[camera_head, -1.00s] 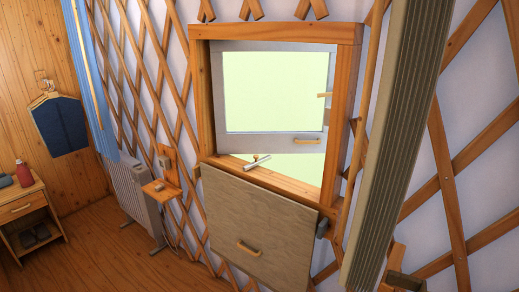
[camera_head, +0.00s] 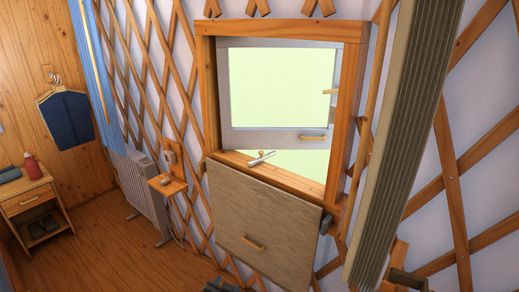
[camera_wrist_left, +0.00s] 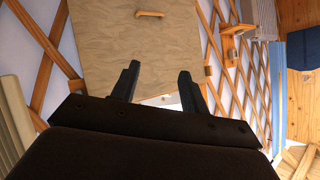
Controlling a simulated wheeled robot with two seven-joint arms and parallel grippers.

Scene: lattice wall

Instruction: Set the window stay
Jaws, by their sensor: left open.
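The window sash (camera_head: 224,90) stands in a wooden frame (camera_head: 207,95), with pale green light behind and below it. A yellowish handle (camera_head: 313,137) is on its bottom rail. A short silver bar with a small light peg, seemingly the window stay (camera_head: 262,159), lies at a slant at the sill (camera_head: 275,176). My left gripper (camera_wrist_left: 157,84) shows two dark fingers apart with nothing held between them. A dark part of it shows at the bottom of the head view (camera_head: 222,286), below the panel and far from the stay. My right gripper is not in view.
A light wooden panel (camera_head: 262,212) with a handle (camera_head: 253,243) hangs below the sill. A ribbed beige strip (camera_head: 410,130) stands at the right. A small shelf (camera_head: 168,185), a white radiator (camera_head: 147,188) and a drawer stand (camera_head: 30,203) are at the left. Open floor lies before them.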

